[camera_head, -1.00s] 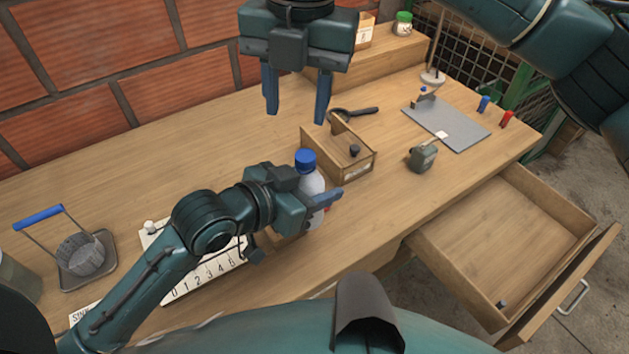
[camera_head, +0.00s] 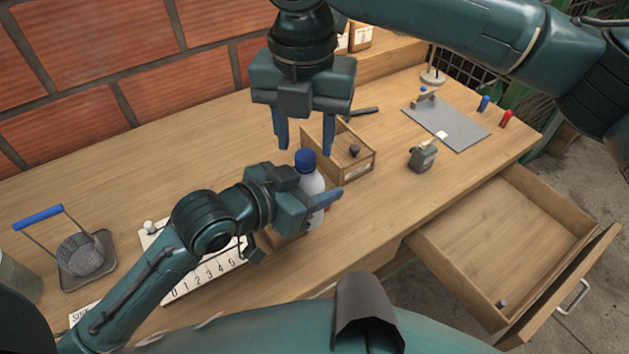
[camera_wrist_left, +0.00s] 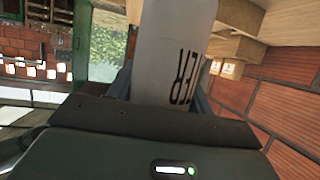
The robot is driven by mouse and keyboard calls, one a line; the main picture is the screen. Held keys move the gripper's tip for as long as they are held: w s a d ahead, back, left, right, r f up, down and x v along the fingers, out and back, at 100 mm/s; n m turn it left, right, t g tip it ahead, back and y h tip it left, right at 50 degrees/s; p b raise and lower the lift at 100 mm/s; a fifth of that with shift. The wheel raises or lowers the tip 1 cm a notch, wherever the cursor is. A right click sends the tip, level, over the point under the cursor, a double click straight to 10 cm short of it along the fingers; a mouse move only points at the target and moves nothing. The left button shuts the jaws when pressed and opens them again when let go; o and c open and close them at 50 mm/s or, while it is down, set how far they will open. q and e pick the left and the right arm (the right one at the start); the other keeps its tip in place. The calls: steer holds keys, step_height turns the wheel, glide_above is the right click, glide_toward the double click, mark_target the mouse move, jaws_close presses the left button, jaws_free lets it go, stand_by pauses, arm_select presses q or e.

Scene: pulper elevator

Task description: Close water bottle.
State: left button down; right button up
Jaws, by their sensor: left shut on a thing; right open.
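The water bottle (camera_head: 313,183) is pale with a blue cap (camera_head: 305,160) on its top, and stands upright in the head view. My left gripper (camera_head: 325,203) is shut on the bottle's body from the left. In the left wrist view the white bottle (camera_wrist_left: 172,45), with black lettering, fills the space between the fingers; its cap is out of that view. My right gripper (camera_head: 304,143) is open and empty, pointing down. Its fingertips appear just above and to either side of the cap in the picture; the exact gap is hard to tell.
A small wooden box (camera_head: 347,163) stands right behind the bottle. A green device (camera_head: 423,157) and a grey mat (camera_head: 446,125) lie to the right. An open drawer (camera_head: 500,245) juts out at the front right. A wire basket on a tray (camera_head: 103,262) stands at the left.

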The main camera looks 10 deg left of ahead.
steer(key=shift+f, duration=0.95)
jaws_close()
steer(key=m, duration=1.3)
steer(key=shift+o, duration=0.5)
jaws_free()
